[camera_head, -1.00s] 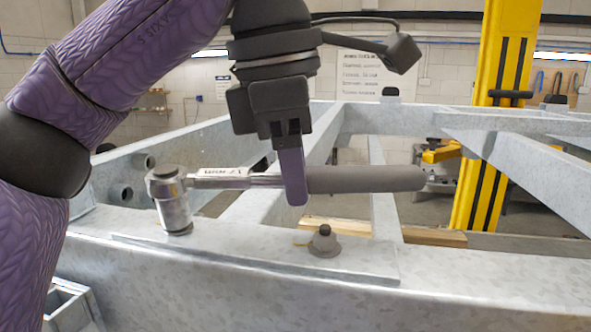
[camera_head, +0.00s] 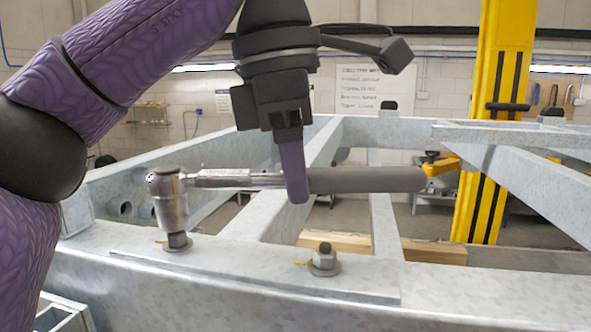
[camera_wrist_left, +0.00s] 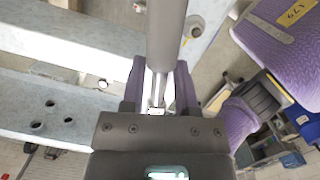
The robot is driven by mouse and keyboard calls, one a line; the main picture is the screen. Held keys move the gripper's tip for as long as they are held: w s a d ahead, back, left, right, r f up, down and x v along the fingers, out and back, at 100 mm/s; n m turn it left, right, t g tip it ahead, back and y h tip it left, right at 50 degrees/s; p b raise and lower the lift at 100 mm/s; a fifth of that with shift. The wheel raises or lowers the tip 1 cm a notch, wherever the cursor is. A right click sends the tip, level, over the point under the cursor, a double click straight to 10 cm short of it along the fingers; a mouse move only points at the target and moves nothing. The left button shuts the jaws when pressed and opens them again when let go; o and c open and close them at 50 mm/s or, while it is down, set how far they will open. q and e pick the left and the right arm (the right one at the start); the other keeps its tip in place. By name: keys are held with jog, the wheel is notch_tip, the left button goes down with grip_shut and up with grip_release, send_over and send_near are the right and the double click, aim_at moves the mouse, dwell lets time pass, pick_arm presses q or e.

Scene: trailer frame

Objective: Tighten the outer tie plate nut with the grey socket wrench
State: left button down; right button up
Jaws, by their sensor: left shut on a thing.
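My left gripper (camera_head: 293,170) is shut on the grey socket wrench (camera_head: 365,180), near where its dark handle meets the metal shaft. The wrench lies about level, with its handle to the right. Its socket head (camera_head: 170,205) hangs upright over the outer nut (camera_head: 178,241) at the left end of the tie plate (camera_head: 270,278). The dark lower part of that fastener shows below the socket; I cannot tell whether its top is inside. A second nut (camera_head: 324,259) on a washer stands uncovered on the plate's right.
The galvanised trailer frame (camera_head: 480,290) spans the view, with rails running back. A yellow post (camera_head: 497,120) stands at the back right. Wooden blocks (camera_head: 430,252) lie behind the front beam.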

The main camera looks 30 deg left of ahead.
pick_arm(q)
jog(key=shift+r, duration=0.3)
jog(key=shift+r, duration=2.05)
jog(key=c, duration=1)
grip_release()
grip_shut()
